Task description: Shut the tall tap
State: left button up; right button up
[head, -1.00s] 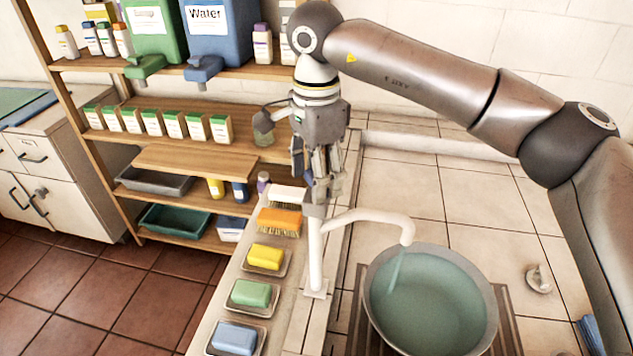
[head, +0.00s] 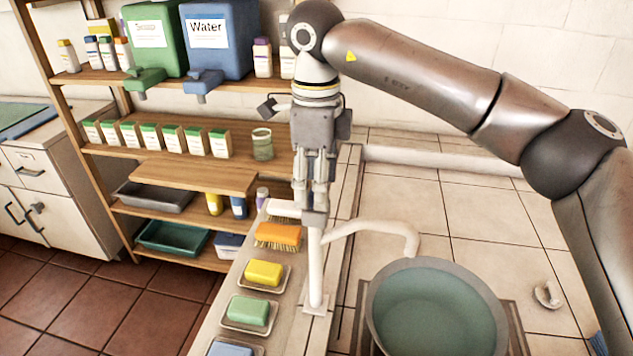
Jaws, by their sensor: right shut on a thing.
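The tall white tap (head: 315,270) stands on the narrow ledge, its curved spout (head: 375,226) reaching right over the basin (head: 375,315). No stream of water shows below the spout. My right gripper (head: 313,205) comes down from above and is shut on the grey handle (head: 314,217) at the top of the tap post; the fingers hide part of the handle. The round basin holds greenish water (head: 435,315). My left gripper is not in view.
Soap dishes with yellow (head: 263,272), green (head: 247,311) and blue soap line the ledge, with an orange brush (head: 278,236) behind them. Wooden shelves (head: 190,180) with bottles and boxes stand at left. The tiled counter right of the basin is mostly clear.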

jog(key=shift+r, duration=0.15)
dwell(0.3)
jog(key=o, duration=1)
notch_tip(320, 180, up, 12)
jog(key=shift+f, duration=0.1)
